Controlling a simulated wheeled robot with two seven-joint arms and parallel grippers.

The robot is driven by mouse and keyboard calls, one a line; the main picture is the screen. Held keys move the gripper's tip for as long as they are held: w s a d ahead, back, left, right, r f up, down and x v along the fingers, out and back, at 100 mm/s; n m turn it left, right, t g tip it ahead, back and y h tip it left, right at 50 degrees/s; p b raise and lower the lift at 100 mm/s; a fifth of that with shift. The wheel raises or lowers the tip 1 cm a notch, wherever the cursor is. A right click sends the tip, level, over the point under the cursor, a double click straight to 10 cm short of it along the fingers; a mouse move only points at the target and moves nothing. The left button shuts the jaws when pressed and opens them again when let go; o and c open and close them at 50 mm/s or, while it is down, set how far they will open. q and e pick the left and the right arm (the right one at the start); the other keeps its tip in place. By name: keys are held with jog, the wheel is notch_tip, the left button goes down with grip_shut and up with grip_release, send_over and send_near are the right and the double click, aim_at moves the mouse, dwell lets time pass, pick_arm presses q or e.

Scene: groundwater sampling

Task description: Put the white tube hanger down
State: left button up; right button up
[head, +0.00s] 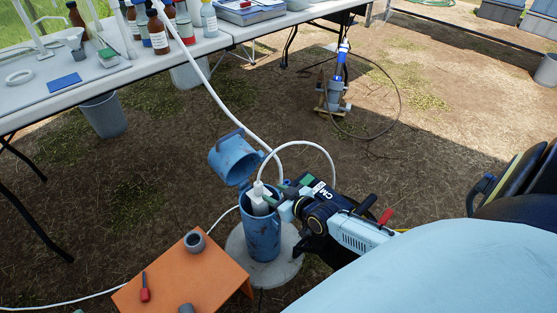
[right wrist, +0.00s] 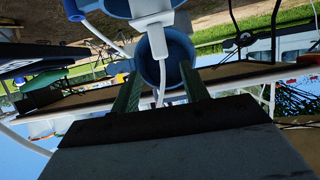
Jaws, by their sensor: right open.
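The white tube hanger (head: 260,190) sits at the mouth of the blue well pipe (head: 263,238), with white tubing looping up from it. The pipe's blue lid (head: 230,157) stands open on the left. My right gripper (head: 279,196) is open right beside the hanger, at the pipe's right rim. In the right wrist view, the hanger (right wrist: 154,24) lies just beyond my spread fingertips (right wrist: 161,72), against the round blue pipe opening (right wrist: 178,52). I cannot tell whether a finger still touches it. My left gripper is not in view.
An orange stand (head: 205,272) with a grey cup (head: 194,241) and a red screwdriver (head: 144,289) is close at the left. A long white table (head: 130,72) holds bottles behind. White tubing (head: 205,82) runs from it to the pipe. Bare ground lies between.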

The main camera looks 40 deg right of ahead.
jog(key=s+a+r+n+g+y, duration=0.1)
jog(key=s+a+r, duration=0.3)
jog(key=a, duration=0.4)
jog(key=s+a+r+n+g+y, duration=0.1)
jog(key=s+a+r+y, duration=0.15)
jog(key=a+r, duration=0.35)
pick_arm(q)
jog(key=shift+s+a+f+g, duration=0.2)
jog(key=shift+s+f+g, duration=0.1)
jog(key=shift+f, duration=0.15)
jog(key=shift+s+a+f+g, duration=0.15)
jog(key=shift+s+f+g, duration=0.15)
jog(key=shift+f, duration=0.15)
pick_arm(e)
jog(key=s+a+r+h, duration=0.2)
jog(key=s+a+r, duration=0.1)
jog(key=s+r, duration=0.5)
jog(key=shift+r, duration=0.95)
